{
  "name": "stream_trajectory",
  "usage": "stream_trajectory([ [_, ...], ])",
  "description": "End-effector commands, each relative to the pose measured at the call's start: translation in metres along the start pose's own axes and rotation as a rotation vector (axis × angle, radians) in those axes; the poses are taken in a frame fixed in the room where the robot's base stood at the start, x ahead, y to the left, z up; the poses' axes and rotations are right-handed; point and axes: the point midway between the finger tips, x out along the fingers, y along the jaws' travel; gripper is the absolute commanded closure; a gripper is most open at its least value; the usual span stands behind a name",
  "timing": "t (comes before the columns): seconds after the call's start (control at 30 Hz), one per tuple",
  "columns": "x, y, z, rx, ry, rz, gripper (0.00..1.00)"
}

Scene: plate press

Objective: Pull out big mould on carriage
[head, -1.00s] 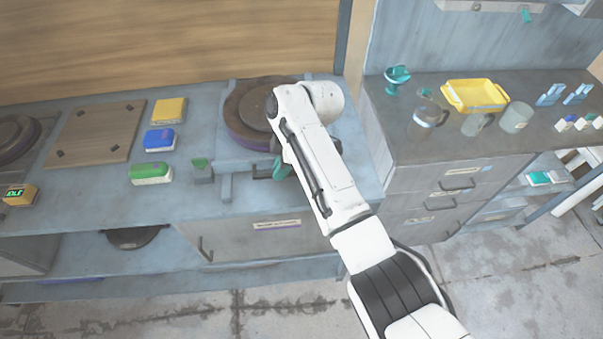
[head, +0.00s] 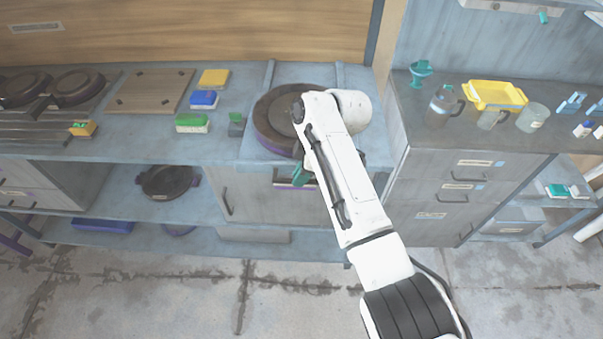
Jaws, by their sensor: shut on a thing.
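The big mould (head: 272,125) is a round dark brown disc with a purple-tinged rim. It lies on the blue-grey carriage (head: 253,153), and my arm covers its right side. The carriage is at the front of the bench, with two rails running behind it. My gripper (head: 303,172) shows only as teal parts beside my white arm, at the carriage's front edge. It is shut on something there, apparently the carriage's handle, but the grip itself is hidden.
Sponges, including a green one (head: 193,123), and a wooden board (head: 151,91) lie left of the carriage. At right, a grey counter (head: 400,105) holds a yellow tray (head: 495,95), a jug (head: 440,108) and cups. The floor in front is clear.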

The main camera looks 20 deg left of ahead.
Motion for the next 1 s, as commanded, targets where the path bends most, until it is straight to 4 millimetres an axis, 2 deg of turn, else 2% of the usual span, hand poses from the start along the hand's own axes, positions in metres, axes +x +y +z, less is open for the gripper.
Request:
stream_trajectory([
  [0.2,-0.001,0.001,0.0,-0.001,0.0,0.004,1.0],
  [0.23,-0.001,0.001,0.0,-0.001,0.0,0.004,0.85],
  [0.5,-0.001,0.001,0.0,-0.001,0.0,0.002,0.62],
  [0.77,-0.003,0.001,0.0,-0.001,0.0,0.002,0.62],
  [0.87,-0.011,0.001,0.0,-0.001,0.002,0.004,0.62],
  [1.0,-0.034,0.002,0.0,-0.003,0.002,0.007,0.62],
])
